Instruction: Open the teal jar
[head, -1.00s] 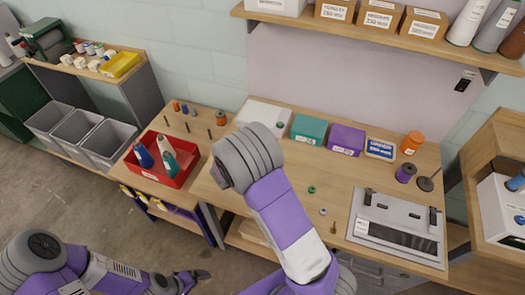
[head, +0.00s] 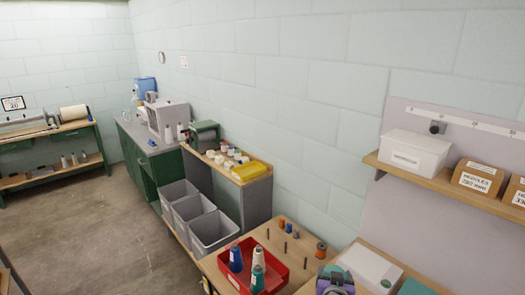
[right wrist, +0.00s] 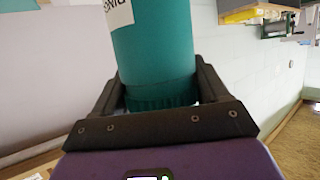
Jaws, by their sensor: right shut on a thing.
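In the right wrist view, my right gripper (right wrist: 160,80) is shut on the teal jar (right wrist: 155,55), with one finger on each side of it. The ribbed band (right wrist: 162,102) of the jar sits between the fingers, close to the palm. A white label (right wrist: 118,12) shows on the jar's side at the top of the picture. The jar's far end is cut off by the frame. In the head view, a purple and dark part of my right arm shows at the bottom edge; the jar is not clear there. My left gripper is not in view.
A red tray (head: 279,283) with blue and teal cones stands on the wooden bench, near several pegs and an orange spool (head: 321,250). Grey bins (head: 215,228) stand beyond. A white box (head: 370,264) lies at lower right, under a wall shelf (head: 440,184). Floor at left is open.

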